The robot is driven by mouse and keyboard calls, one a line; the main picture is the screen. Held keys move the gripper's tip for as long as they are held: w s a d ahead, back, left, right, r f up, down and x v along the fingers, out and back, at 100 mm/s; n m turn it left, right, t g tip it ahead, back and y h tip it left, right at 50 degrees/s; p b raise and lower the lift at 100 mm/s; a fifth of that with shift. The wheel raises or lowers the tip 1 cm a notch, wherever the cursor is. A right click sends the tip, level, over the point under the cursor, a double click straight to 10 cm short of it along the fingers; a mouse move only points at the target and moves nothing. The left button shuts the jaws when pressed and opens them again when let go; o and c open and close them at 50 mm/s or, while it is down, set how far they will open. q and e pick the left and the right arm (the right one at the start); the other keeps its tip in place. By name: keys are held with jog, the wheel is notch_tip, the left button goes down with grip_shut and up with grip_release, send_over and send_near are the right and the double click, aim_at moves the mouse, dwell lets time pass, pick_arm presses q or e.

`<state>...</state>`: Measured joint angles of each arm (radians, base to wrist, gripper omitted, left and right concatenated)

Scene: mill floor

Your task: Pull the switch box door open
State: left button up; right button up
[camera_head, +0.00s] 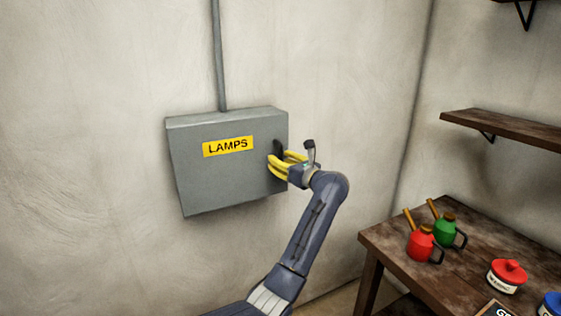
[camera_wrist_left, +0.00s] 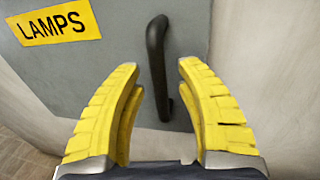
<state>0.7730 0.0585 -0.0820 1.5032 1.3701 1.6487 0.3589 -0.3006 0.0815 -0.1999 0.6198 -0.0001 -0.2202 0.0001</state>
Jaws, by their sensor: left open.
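The grey switch box (camera_head: 220,185) hangs on the wall with a yellow LAMPS label (camera_head: 228,146) on its door. The door looks shut. Its black handle (camera_head: 278,148) is near the door's right edge, partly hidden by my gripper in the head view. My left gripper (camera_head: 271,162) is at the handle, its yellow fingers open. In the left wrist view the upright black handle (camera_wrist_left: 157,62) shows between the open fingers (camera_wrist_left: 157,73), with a gap on both sides. The fingers do not visibly touch it. My right gripper is not in view.
A grey conduit (camera_head: 219,60) runs up the wall from the box. A wooden table (camera_head: 385,240) at the lower right holds a red oil can (camera_head: 421,245), a green oil can (camera_head: 444,232) and a red-lidded pot (camera_head: 507,274). A shelf (camera_head: 510,131) is above. The wall left of the box is clear.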

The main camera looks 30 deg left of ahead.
pick_arm(q)
jog(key=shift+o, duration=0.3)
grip_shut()
jog(key=shift+d, duration=0.1)
